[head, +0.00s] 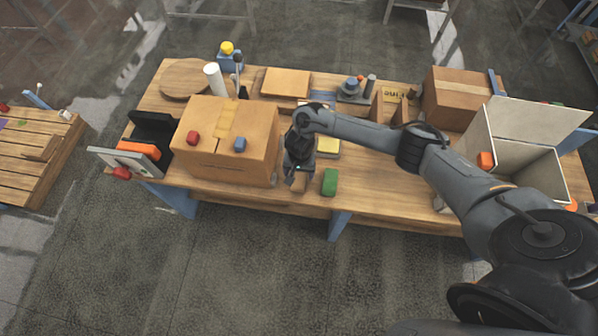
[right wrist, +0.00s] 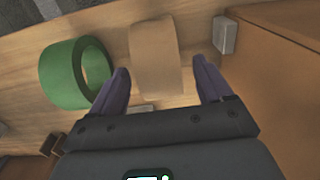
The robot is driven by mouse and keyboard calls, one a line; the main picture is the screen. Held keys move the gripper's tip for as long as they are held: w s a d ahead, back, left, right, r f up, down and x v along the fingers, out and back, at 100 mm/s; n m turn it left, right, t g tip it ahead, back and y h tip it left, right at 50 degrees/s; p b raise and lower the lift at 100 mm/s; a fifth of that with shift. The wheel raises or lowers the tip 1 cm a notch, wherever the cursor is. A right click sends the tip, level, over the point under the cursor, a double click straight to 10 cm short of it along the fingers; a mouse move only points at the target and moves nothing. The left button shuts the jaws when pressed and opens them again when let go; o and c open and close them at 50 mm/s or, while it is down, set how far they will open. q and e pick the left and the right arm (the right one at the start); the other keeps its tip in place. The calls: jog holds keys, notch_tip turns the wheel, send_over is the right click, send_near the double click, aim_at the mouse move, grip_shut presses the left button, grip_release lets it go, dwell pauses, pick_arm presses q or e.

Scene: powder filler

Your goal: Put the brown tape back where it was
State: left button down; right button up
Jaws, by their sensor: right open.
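The brown tape (right wrist: 154,48) stands on the wooden table between the two fingers of my right gripper (right wrist: 161,68) in the right wrist view. The fingers are open, one on each side of the roll, with visible gaps. In the head view my right gripper (head: 297,178) points down near the table's front edge, and the brown tape (head: 299,185) shows only partly below it. A green tape (right wrist: 73,74) stands just left of the brown one; it also shows in the head view (head: 330,182). My left gripper is not in view.
A large cardboard box (head: 228,165) stands close to the left of my right gripper. A small grey block (right wrist: 225,36) lies near the right finger. A yellow item (head: 328,147) is behind. An open white box (head: 530,165) stands at right; the table's front right-centre is clear.

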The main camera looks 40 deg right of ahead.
notch_tip(320, 180, up, 11)
jog(key=p, duration=0.5)
jog(key=s+a+r+n+t+y, duration=0.1)
jog(key=s+a+n+t+y, duration=0.3)
jog(key=a, duration=0.7)
jog(key=s+a+r+n+t+h, duration=0.1)
jog(key=a+n, duration=0.5)
jog(key=a, duration=0.5)
jog(key=s+d+r+n+h, duration=0.1)
jog(key=s+d+r, duration=0.2)
jog(key=s+d, duration=0.4)
jog(key=s+d+r+n+g+h, duration=0.1)
jog(key=s+d+r+h, duration=0.1)
jog(key=s+d+r, duration=0.2)
jog(key=s+d, duration=0.2)
jog(key=s, duration=0.2)
jog(key=shift+s+d+g, duration=0.3)
jog(key=shift+d, duration=0.1)
notch_tip(320, 180, up, 9)
jog(key=p, duration=0.9)
jog(key=shift+r+p, duration=0.15)
jog(key=shift+p, duration=0.2)
